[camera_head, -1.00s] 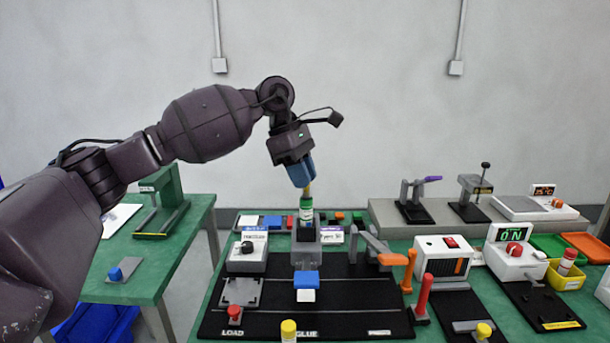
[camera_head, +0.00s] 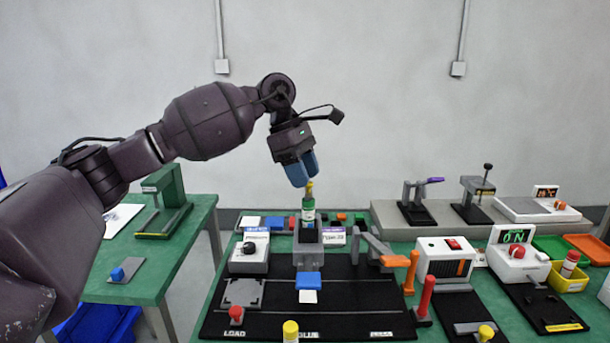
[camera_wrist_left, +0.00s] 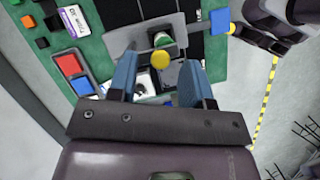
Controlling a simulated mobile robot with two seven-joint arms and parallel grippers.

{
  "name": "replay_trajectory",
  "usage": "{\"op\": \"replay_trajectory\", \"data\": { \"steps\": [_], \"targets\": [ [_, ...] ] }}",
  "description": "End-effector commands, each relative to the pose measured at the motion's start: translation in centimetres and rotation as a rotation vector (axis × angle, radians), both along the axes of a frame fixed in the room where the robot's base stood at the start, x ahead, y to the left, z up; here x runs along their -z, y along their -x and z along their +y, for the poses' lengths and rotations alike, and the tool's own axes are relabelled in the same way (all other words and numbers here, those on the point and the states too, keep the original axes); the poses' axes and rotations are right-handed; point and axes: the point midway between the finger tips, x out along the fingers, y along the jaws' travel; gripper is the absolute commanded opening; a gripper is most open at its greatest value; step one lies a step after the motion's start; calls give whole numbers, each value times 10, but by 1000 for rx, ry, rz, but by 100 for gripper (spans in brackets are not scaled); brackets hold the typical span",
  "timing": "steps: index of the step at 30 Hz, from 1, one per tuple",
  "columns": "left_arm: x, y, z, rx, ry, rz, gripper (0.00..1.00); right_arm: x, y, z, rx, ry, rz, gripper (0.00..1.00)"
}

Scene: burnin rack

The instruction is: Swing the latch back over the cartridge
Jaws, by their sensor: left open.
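The cartridge (camera_head: 308,213) is a green and white cylinder with a yellow top, standing upright in a grey holder (camera_head: 308,245). In the left wrist view its yellow top (camera_wrist_left: 160,58) shows between the blue fingers. My left gripper (camera_head: 308,184) is open, pointing down just over the yellow top, with its fingers apart on either side. The latch (camera_head: 375,246) is a grey arm with an orange end, swung out to the right of the holder and not over the cartridge. My right gripper is not in view.
A red-topped post (camera_head: 425,297) and a white box (camera_head: 445,260) stand right of the latch.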

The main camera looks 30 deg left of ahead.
Motion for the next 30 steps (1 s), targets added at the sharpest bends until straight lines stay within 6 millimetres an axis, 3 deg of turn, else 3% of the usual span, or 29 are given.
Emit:
{"op": "replay_trajectory", "data": {
  "steps": [9,15,21,30],
  "targets": [
    [-55,3,21,-2,1,-6,45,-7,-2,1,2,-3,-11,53],
    [-81,5,32,-1,1,-4,45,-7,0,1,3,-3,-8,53],
    [-92,6,37,0,1,-1,45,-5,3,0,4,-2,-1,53],
    [-93,6,38,0,0,0,45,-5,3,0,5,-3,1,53]
  ]
}}
